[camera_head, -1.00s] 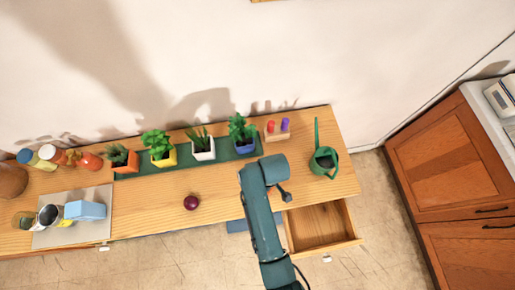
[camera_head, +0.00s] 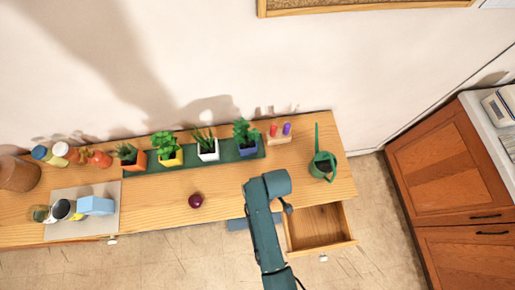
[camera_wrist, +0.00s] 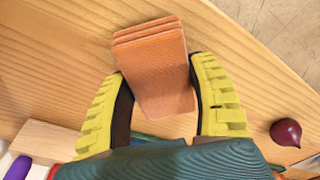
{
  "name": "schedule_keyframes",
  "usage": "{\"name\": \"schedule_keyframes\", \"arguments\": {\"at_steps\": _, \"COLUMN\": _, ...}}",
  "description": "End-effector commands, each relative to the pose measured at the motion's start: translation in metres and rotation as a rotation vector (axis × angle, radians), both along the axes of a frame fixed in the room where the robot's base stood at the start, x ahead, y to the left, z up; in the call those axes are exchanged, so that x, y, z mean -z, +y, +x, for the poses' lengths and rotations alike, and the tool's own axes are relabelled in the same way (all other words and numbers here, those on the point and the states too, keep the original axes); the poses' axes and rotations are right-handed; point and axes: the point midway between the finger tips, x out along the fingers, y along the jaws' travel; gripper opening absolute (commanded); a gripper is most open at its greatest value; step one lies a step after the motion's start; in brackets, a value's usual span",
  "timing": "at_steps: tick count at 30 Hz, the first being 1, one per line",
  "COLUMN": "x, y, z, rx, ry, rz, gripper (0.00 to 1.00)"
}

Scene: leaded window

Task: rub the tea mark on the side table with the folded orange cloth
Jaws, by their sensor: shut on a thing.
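The folded orange cloth (camera_wrist: 155,65) is a thick stack of layers in the wrist view. My gripper (camera_wrist: 162,70) is shut on it, with a yellow finger on each side. The cloth is over the pale wooden table top (camera_wrist: 60,60); I cannot tell whether it touches the wood. In the head view the long wooden table (camera_head: 150,205) runs along the wall, and my arm hides the gripper and cloth. I cannot make out a tea mark in either view.
A dark red onion (camera_head: 196,201) lies left of my arm, near the table's front. Potted plants (camera_head: 207,148) stand on a green strip behind. A peg block (camera_head: 279,137) and green watering can (camera_head: 322,166) stand at the right. An open drawer (camera_head: 318,226) juts out in front.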

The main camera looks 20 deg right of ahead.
Motion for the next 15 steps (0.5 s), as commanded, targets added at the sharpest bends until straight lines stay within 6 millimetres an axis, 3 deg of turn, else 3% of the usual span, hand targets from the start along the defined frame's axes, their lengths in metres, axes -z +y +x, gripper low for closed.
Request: {"name": "schedule_keyframes", "arguments": {"at_steps": 15, "x": 0.003, "y": -0.010, "z": 0.047, "rx": -0.004, "ry": -0.002, "rz": 0.000, "gripper": 0.31}}
